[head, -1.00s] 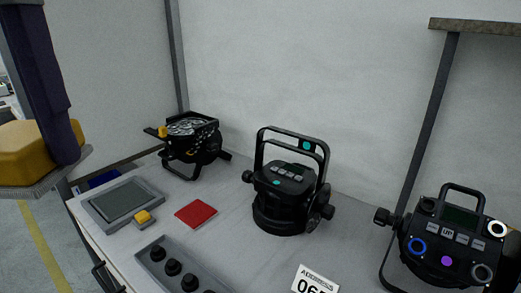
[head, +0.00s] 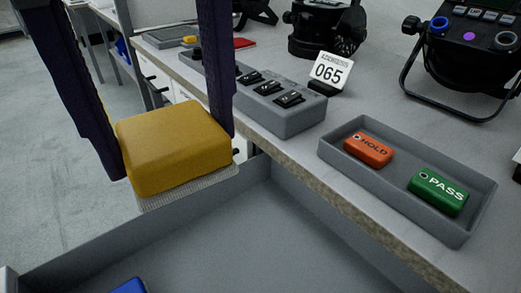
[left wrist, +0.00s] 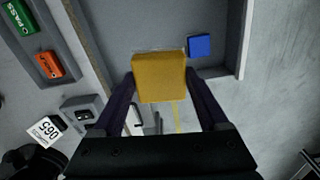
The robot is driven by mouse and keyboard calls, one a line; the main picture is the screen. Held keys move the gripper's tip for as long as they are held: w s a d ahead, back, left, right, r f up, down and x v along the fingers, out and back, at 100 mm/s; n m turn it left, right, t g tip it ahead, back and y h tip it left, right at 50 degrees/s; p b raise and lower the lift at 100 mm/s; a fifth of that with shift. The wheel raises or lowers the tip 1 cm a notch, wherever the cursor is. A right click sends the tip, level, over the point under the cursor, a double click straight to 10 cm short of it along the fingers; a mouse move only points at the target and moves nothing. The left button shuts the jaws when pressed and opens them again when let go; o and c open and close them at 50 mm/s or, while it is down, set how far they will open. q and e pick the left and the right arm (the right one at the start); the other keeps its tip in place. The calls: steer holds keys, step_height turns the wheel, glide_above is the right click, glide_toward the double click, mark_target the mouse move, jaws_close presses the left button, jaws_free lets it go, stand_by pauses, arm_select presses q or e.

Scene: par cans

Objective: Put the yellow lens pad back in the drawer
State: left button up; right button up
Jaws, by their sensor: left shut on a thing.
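The yellow lens pad (head: 175,145) has a pale textured underside and is held between the two dark fingers of my left gripper (head: 174,155). In the left wrist view the pad (left wrist: 159,78) sits between the fingertips of the same gripper (left wrist: 160,76). The open grey drawer (head: 215,225) is at the bottom of the head view. The pad appears above the drawer's far left rim, and its exact height over it is unclear. The drawer (left wrist: 155,22) also shows beyond the pad in the left wrist view. My right gripper is not in view.
A blue pad (head: 130,286) lies in the drawer, clear in the left wrist view (left wrist: 199,45). The worktop edge runs beside the drawer. On it are a grey tray (head: 465,232) with orange HOLD and green PASS blocks, a switch box (head: 290,118) and a 065 sign (head: 330,70).

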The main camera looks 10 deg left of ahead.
mark_target(173, 133)
arm_select(q)
steer(key=f, duration=0.1)
steer(key=f+b, duration=0.1)
steer(key=f+n, duration=0.1)
steer(key=shift+s+d, duration=0.25)
steer(key=shift+d, duration=0.05)
step_height(173, 133, down, 15)
steer(key=b, duration=0.5)
steer(key=shift+s, duration=0.1)
steer(key=shift+f+b, duration=0.65)
steer(key=shift+f, duration=1.85)
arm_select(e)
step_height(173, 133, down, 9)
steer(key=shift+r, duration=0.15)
arm_select(q)
steer(key=shift+f, duration=0.1)
